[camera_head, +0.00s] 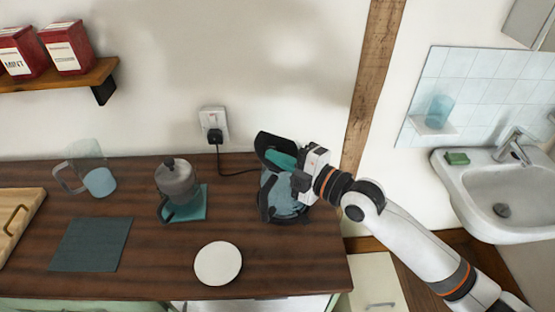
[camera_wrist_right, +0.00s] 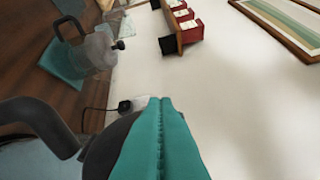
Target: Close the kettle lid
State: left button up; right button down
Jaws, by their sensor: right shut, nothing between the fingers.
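The kettle (camera_head: 284,204) stands at the right end of the wooden counter, with a clear bluish body and dark base. Its dark lid (camera_head: 264,143) stands raised at the back, towards the wall. My right gripper (camera_head: 273,158) is above the kettle, its teal fingers shut and empty, close in front of the lid. I cannot tell whether they touch it. In the right wrist view the shut fingers (camera_wrist_right: 160,130) overlap a dark part, probably the lid (camera_wrist_right: 104,150), with the kettle's dark handle (camera_wrist_right: 38,122) at left. The gripper hides part of the kettle. My left gripper is out of view.
A cord runs to the wall socket (camera_head: 214,125). A sink (camera_head: 510,195) is at right.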

aim_at(291, 142)
jog(key=shift+w+d, duration=0.1)
jog(key=w+m+b, duration=0.1)
jog(key=w+d+m+g+b, duration=0.1)
jog(key=m, duration=0.1)
jog(key=w+d+m+b, duration=0.1)
jog(key=m, duration=0.1)
jog(key=shift+w+b, duration=0.3)
jog(key=shift+w+d+f+m+g+b, duration=0.15)
jog(key=shift+w+d+m+g+b, duration=0.2)
jog(key=shift+m+b, duration=0.3)
jog(key=shift+w+d+f+m+g+b, duration=0.1)
jog(key=shift+w+d+m+b, duration=0.05)
jog(key=shift+w+m+b, duration=0.4)
jog(key=shift+w+d+f+m+g+y+b, duration=0.1)
jog(key=shift+w+d+f+m+g+b, duration=0.25)
jog(key=shift+w+f+m+b, duration=0.45)
jog(key=shift+w+d+f+m+g+y+b, duration=0.1)
jog(key=shift+w+d+f+m+g+b, duration=0.2)
jog(key=shift+m+b, duration=0.85)
jog(key=shift+w+d+f+m+g+y+b, duration=0.1)
jog(key=shift+w+d+f+m+g+b, duration=0.3)
jog(key=shift+w+m+b, duration=0.5)
jog(key=shift+s+f+m, duration=0.1)
jog(key=shift+s+m, duration=0.15)
